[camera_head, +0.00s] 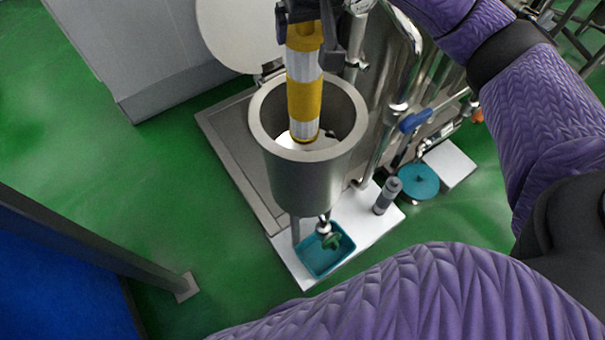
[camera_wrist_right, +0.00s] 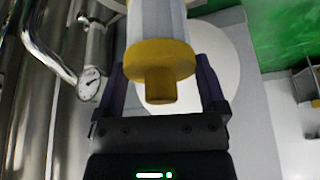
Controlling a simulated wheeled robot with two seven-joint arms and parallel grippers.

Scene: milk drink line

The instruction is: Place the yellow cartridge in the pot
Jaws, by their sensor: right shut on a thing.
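The yellow cartridge (camera_head: 305,98) is a long cylinder with yellow and silver-white bands. It hangs nearly upright over the pot (camera_head: 312,182), a steel cylinder with a thick rim. Its lower end shows within the pot's opening; I cannot tell how deep it is or whether it touches anything inside. My right gripper (camera_head: 307,22) is shut on the cartridge's upper end. In the right wrist view the cartridge's yellow end cap and knob (camera_wrist_right: 160,66) sit between the two dark fingers of the gripper (camera_wrist_right: 162,84). My left gripper is not in view.
A round white lid (camera_head: 240,32) stands open behind the pot. Steel pipes (camera_head: 400,75) and a blue-handled valve (camera_head: 416,121) are close on the right. A teal tray (camera_head: 312,262) lies below the pot. A pressure gauge (camera_wrist_right: 88,82) shows in the wrist view.

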